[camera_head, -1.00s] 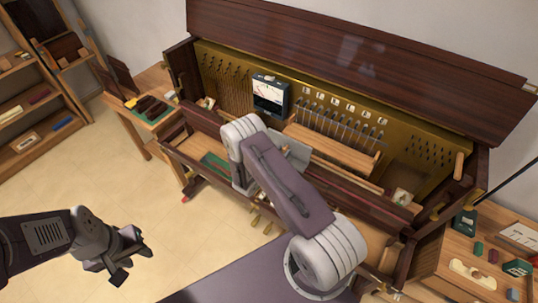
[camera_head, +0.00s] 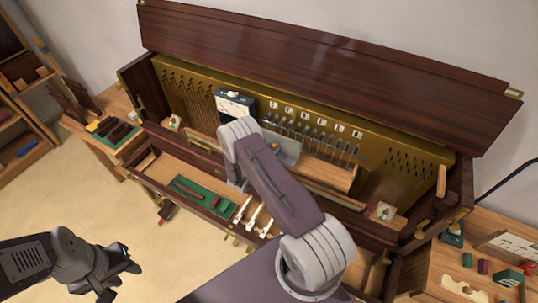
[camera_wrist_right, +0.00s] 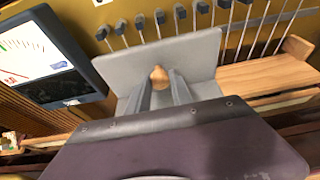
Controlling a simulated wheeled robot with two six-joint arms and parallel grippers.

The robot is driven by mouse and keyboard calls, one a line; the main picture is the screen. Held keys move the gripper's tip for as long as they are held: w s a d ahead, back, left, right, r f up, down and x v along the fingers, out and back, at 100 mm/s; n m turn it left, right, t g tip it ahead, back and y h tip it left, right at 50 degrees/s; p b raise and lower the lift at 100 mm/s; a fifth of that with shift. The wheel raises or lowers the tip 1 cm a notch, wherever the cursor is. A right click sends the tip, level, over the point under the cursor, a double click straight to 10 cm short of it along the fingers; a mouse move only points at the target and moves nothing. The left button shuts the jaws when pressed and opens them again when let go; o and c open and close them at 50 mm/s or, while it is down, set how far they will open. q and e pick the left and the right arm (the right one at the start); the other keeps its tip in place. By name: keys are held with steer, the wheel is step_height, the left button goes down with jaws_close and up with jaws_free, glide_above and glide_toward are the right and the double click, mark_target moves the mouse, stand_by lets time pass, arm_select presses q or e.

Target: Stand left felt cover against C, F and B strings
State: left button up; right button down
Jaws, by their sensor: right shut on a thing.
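A grey L-shaped felt cover (camera_wrist_right: 195,58) with a small wooden knob (camera_wrist_right: 157,75) fills the middle of the right wrist view. My right gripper (camera_wrist_right: 160,85) is shut on the knob. In the head view, part of the cover (camera_head: 287,149) shows beside my right wrist; the arm hides the rest. The strings (camera_head: 315,137) stand in a row behind and to the right of the cover, below white labels. Whether the cover touches them is unclear. My left gripper (camera_head: 115,281) looks open and empty, low at the left, away from the piano.
A meter (camera_wrist_right: 50,52) stands left of the cover. A wooden block (camera_wrist_right: 262,72) lies to its right. The raised lid (camera_head: 330,62) bounds the back. A side table with tools stands right.

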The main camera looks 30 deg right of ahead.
mark_target(280, 144)
steer(key=b+x, duration=0.1)
steer(key=x, duration=0.2)
steer(key=shift+d+f, duration=0.15)
steer(key=shift+d, duration=0.05)
steer(key=shift+w+d+b, duration=0.25)
steer(key=shift+d+b, duration=0.1)
steer(key=shift+b, duration=0.3)
steer(key=shift+f+b, duration=0.4)
steer(key=shift+f, duration=0.05)
steer(key=shift+w+d+f, duration=0.2)
steer(key=shift+d+f, duration=0.1)
steer(key=shift+d, duration=0.05)
steer(key=shift+s+a+r, duration=0.15)
steer(key=shift+a, duration=0.05)
steer(key=shift+d+f+b, duration=0.1)
steer(key=shift+f+b, duration=0.2)
steer(key=shift+b, duration=0.2)
steer(key=shift+r, duration=0.1)
steer(key=shift+w+d+b, duration=0.5)
steer(key=shift+d+b, duration=0.25)
steer(key=shift+d, duration=0.1)
